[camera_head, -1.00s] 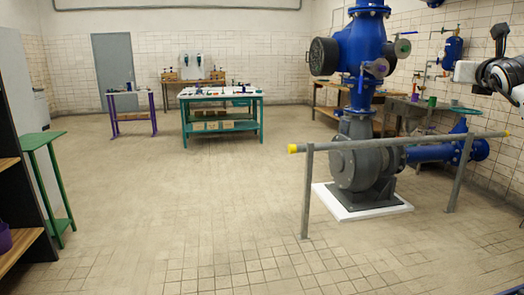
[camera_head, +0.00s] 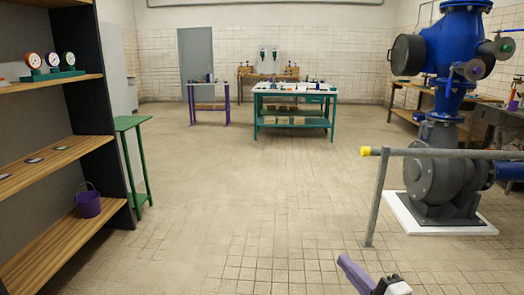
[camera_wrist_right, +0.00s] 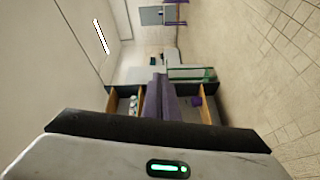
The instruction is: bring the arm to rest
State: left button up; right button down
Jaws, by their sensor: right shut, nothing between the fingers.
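My right gripper (camera_head: 347,262) shows at the bottom of the head view, right of the middle, with its purple fingers pointing up and left over the tiled floor. In the right wrist view its two purple fingers (camera_wrist_right: 158,98) lie together, shut and empty. Only the end of this arm shows in the head view; the rest is below the frame. My left gripper is in neither view.
A grey railing (camera_head: 450,153) with a yellow end and a blue and grey pump (camera_head: 440,180) stand at the right. A wooden shelf unit (camera_head: 62,160) with gauges and a purple bucket (camera_head: 88,204) is at the left. The middle floor is clear.

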jog(key=s+a+f+m+g+h, duration=0.2)
jog(key=s+f+m+g, duration=0.2)
jog(key=s+f+m, duration=0.5)
jog(key=s+a+f+m+g+h, duration=0.2)
jog(key=s+f+m, duration=0.6)
jog(key=s+f, duration=0.7)
jog(key=s+a+g, duration=0.1)
jog(key=s+g, duration=0.1)
jog(key=s, duration=0.5)
jog(key=shift+s+f+m, duration=0.15)
jog(key=shift+f+m, duration=0.1)
jog(key=shift+m, duration=0.15)
jog(key=shift+s, duration=0.1)
